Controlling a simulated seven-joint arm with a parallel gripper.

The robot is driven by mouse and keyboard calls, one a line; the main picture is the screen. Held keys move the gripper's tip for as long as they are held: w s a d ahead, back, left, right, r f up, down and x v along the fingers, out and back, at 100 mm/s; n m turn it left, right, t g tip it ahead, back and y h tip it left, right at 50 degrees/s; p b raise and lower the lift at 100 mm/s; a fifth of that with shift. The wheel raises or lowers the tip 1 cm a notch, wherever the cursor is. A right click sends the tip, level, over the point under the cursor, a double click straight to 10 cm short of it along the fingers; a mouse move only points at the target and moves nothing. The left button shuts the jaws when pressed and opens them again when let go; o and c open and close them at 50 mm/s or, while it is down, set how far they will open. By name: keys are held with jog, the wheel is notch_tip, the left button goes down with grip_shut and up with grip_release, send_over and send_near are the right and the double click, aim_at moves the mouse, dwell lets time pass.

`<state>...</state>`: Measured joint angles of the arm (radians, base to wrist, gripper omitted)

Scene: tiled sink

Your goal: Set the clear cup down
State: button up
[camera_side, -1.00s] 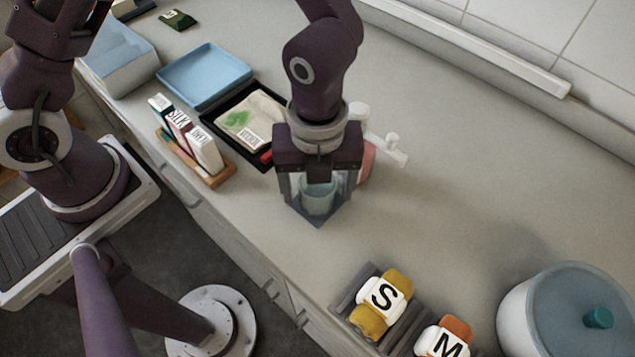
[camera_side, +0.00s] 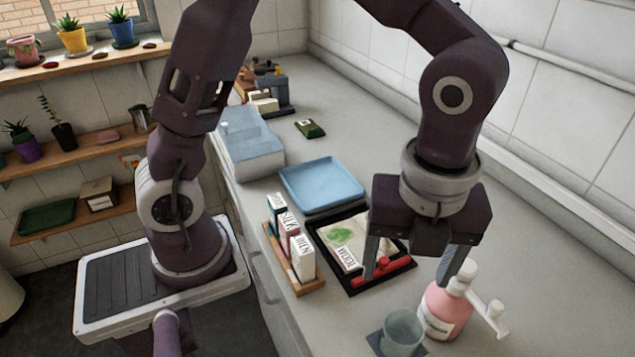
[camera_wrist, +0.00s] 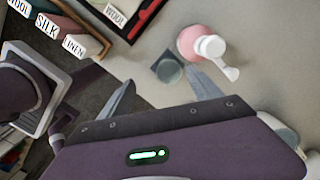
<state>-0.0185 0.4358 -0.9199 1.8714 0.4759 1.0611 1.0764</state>
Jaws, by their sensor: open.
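The clear cup (camera_side: 402,333) stands upright on a dark square coaster (camera_side: 374,342) near the front edge of the counter. In the wrist view the cup (camera_wrist: 169,71) is seen from above on the coaster (camera_wrist: 158,58), beyond my fingertips. My gripper (camera_side: 408,268) is open and empty, raised above the counter with its fingers apart. The wrist view also shows the two spread fingers (camera_wrist: 161,74) with nothing between them.
A pink pump bottle (camera_side: 440,310) stands right beside the cup. Behind are a black tray (camera_side: 352,290) with a cloth and red-handled tool, a blue tray (camera_side: 322,184), and a wooden rack (camera_side: 293,265) of labelled boxes. The counter at right is clear.

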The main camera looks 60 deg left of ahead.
jog(key=s+a+r+n+t, duration=0.2)
jog(key=s+a+r+n, duration=0.2)
jog(key=a+n, duration=0.4)
jog(key=s+a+r+n+t, duration=0.3)
jog(key=a+n, duration=0.6)
jog(key=n, duration=0.8)
jog(key=s+r, duration=0.1)
jog(key=s, duration=0.1)
jog(key=shift+s+r+h, duration=0.15)
jog(key=shift+s+h, duration=0.15)
